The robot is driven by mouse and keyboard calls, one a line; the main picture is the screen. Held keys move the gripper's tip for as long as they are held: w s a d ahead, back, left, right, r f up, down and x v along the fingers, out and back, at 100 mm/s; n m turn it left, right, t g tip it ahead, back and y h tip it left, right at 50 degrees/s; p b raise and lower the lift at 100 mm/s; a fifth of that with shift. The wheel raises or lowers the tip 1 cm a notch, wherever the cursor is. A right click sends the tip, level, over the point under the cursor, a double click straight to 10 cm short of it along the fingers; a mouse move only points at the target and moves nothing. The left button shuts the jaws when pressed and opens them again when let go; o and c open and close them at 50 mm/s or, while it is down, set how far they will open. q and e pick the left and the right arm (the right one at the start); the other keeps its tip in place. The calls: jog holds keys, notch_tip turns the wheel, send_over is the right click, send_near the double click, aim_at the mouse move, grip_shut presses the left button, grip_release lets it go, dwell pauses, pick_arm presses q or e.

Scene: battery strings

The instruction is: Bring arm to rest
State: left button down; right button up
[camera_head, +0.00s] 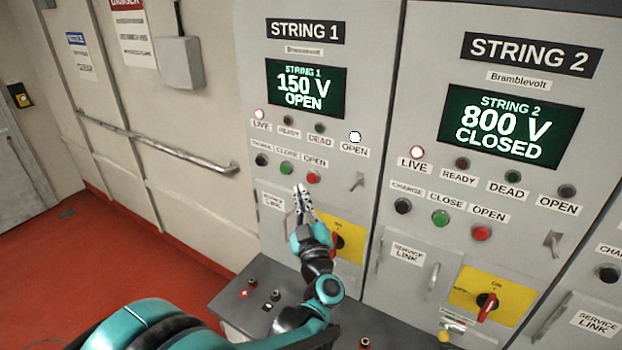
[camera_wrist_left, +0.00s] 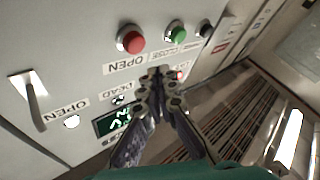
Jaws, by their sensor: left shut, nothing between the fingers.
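My left gripper (camera_head: 301,196) is shut and empty in front of the String 1 panel, just below its row of buttons. It points up at the panel, and my teal arm reaches it from below. In the left wrist view the shut fingers (camera_wrist_left: 158,78) lie below the red button (camera_wrist_left: 131,39) and the green button (camera_wrist_left: 176,35) of the panel. I cannot tell whether the fingertips touch the panel. My right gripper does not show.
The String 1 screen (camera_head: 305,88) reads 150 V OPEN. The String 2 screen (camera_head: 508,127) reads 800 V CLOSED. A yellow plate with a red rotary handle (camera_head: 336,241) is beside my wrist. A grey console (camera_head: 235,308) stands below. Red floor (camera_head: 120,260) is clear at left.

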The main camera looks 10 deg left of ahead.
pick_arm(q)
jog(key=s+d+f+m+g+h+b, duration=0.3)
jog(key=s+d+f+m+h+b, duration=0.25)
jog(key=s+m+h, duration=0.4)
jog(key=s+a+f+g+b, duration=0.1)
jog(key=s+a+f+g, duration=0.2)
jog(key=s+f, duration=0.3)
jog(key=s+a+f+g+y+b, duration=0.1)
jog(key=s+a+f+g, duration=0.2)
jog(key=s+f, duration=0.3)
jog(key=s+a+f+g+y+b, duration=0.1)
jog(key=s+a+f+g, duration=0.3)
jog(key=f, duration=0.5)
jog(key=shift+s+a+f+b, duration=0.25)
jog(key=shift+s+a+b, duration=0.25)
jog(key=shift+s, duration=0.65)
jog(key=shift+d, duration=0.15)
